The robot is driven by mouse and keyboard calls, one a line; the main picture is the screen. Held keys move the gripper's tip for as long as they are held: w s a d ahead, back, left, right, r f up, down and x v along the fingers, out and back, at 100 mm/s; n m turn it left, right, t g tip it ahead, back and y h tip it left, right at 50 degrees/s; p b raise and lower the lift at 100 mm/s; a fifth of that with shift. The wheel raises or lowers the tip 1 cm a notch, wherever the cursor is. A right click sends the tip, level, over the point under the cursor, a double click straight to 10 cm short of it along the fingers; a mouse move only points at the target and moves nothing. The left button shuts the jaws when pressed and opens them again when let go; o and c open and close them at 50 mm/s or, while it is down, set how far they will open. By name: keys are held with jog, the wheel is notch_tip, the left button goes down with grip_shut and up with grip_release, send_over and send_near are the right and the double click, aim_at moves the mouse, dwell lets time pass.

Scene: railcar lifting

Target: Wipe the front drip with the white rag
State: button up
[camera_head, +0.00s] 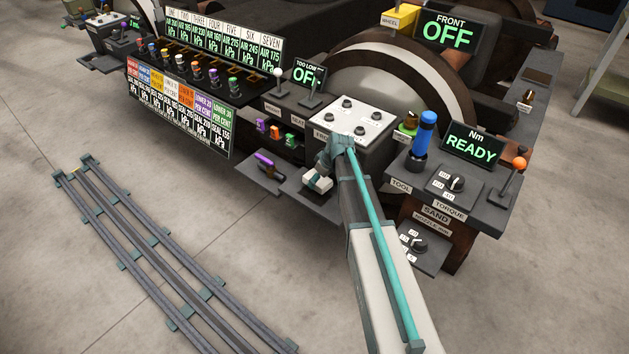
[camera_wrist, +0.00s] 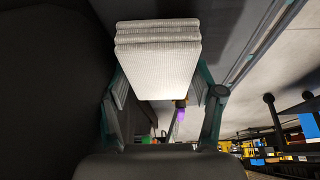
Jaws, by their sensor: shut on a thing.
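The white rag (camera_wrist: 157,62) is a folded, ribbed pad. In the wrist view it sits between the two fingers of my gripper (camera_wrist: 162,90), which is shut on it. In the head view the rag (camera_head: 316,181) shows as a small white block under my gripper (camera_head: 325,168). It is over or close to the low dark shelf in front of the white-topped box; I cannot tell if it touches. I cannot make out a drip in either view. My gripper and arm hide part of the shelf and the box front.
The white-topped box (camera_head: 356,120) with dark knobs stands just behind my gripper. A blue-handled tool (camera_head: 426,133) stands upright to its right, beside the READY display (camera_head: 472,151). A purple-handled item (camera_head: 265,160) lies on a shelf to the left. The floor is clear between bench and rails.

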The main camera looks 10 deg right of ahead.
jog(key=shift+a+r+p, duration=0.1)
jog(key=shift+r+p, duration=1.6)
jog(key=shift+r, duration=1.8)
jog(key=shift+s+f, duration=0.1)
